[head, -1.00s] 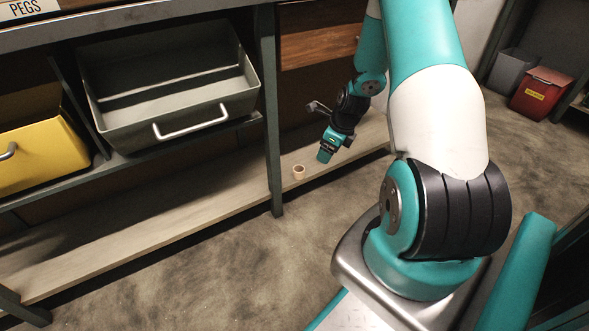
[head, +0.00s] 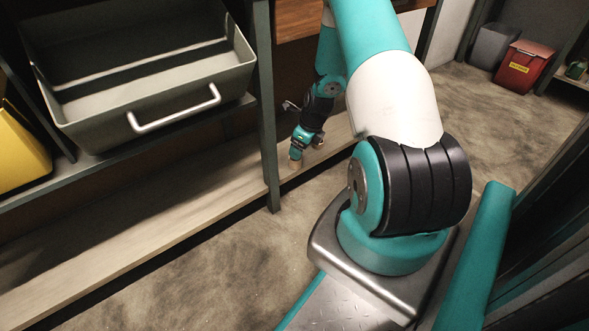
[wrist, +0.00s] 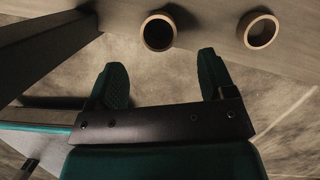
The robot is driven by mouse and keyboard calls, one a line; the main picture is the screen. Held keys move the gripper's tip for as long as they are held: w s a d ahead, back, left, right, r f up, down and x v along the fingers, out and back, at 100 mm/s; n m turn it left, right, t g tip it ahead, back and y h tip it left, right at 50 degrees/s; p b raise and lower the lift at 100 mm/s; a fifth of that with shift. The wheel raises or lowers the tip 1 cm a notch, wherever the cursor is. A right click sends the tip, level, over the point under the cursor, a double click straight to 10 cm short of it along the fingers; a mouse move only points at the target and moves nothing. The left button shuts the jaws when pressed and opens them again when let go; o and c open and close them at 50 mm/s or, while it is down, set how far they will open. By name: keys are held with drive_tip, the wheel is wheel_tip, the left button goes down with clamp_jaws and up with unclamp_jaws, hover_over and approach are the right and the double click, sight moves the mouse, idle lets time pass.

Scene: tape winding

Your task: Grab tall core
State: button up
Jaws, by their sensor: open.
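Two tan ring-shaped cores show in the wrist view on the low shelf: a left core (wrist: 158,32) and a right core (wrist: 258,29). I cannot tell for certain which is the taller. My gripper (wrist: 161,68) is open, with nothing between its fingers. The left core lies just beyond the fingertips, roughly in line with the gap. In the head view my gripper (head: 296,153) is low over the shelf, right above or in front of a small tan core (head: 295,163) that it partly hides.
The low wooden shelf (head: 150,212) runs along the rack, with a dark upright post (head: 268,130) just left of my gripper. A grey bin (head: 140,80) and a yellow bin (head: 20,150) sit above. Open floor lies in front; a red bin (head: 525,66) stands far right.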

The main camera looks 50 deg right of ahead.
drive_tip(key=b+x, duration=0.6)
drive_tip(key=x, duration=0.1)
drive_tip(key=shift+w+f, duration=0.15)
drive_tip(key=shift+f, duration=0.25)
drive_tip(key=shift+r, duration=0.1)
drive_tip(key=c, duration=1)
